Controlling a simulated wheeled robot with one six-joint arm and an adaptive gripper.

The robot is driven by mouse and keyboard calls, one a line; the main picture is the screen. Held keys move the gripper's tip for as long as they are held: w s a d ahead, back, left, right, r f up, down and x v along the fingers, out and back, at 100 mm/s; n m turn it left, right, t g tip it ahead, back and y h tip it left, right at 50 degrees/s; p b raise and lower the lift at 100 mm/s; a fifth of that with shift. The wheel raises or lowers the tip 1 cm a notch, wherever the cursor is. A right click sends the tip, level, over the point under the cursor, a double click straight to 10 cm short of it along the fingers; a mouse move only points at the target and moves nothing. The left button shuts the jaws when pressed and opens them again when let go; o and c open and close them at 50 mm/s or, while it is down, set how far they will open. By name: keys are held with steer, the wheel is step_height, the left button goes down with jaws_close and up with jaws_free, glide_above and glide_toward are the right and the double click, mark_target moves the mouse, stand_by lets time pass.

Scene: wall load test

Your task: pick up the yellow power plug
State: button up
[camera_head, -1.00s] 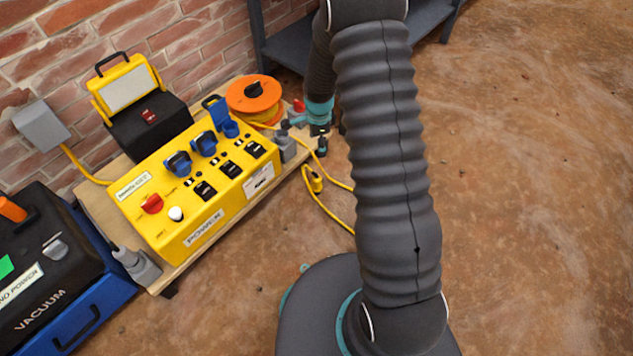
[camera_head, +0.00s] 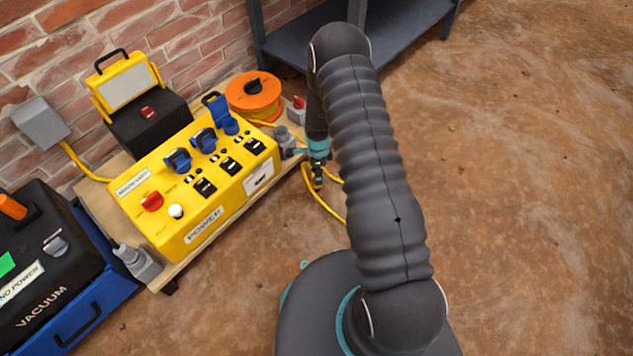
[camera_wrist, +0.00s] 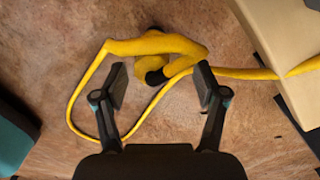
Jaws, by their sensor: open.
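The yellow power plug (camera_wrist: 163,45) lies on the brown floor with its yellow cable looped around it, and its dark end (camera_wrist: 155,77) shows in the wrist view. My gripper (camera_wrist: 160,85) is open, with its two fingers on either side of the plug's dark end; I cannot tell how far above the floor they are. In the head view my gripper (camera_head: 316,182) is just off the right end of the wooden board, and it mostly hides the plug there. Part of the yellow cable (camera_head: 325,203) shows below it.
A yellow power box (camera_head: 205,190) stands on the wooden board (camera_head: 95,205), with an orange cable reel (camera_head: 253,95) behind it. A black and blue vacuum case (camera_head: 60,260) is at the left. A grey shelf (camera_head: 390,45) stands at the back. The floor at right is clear.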

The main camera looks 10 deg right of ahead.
steer(key=shift+s+a+f, duration=0.15)
steer(key=shift+s+f, duration=0.05)
steer(key=shift+f, duration=1.15)
steer(key=shift+s+a+f, duration=0.15)
steer(key=shift+f, duration=1.2)
steer(key=c, duration=1.3)
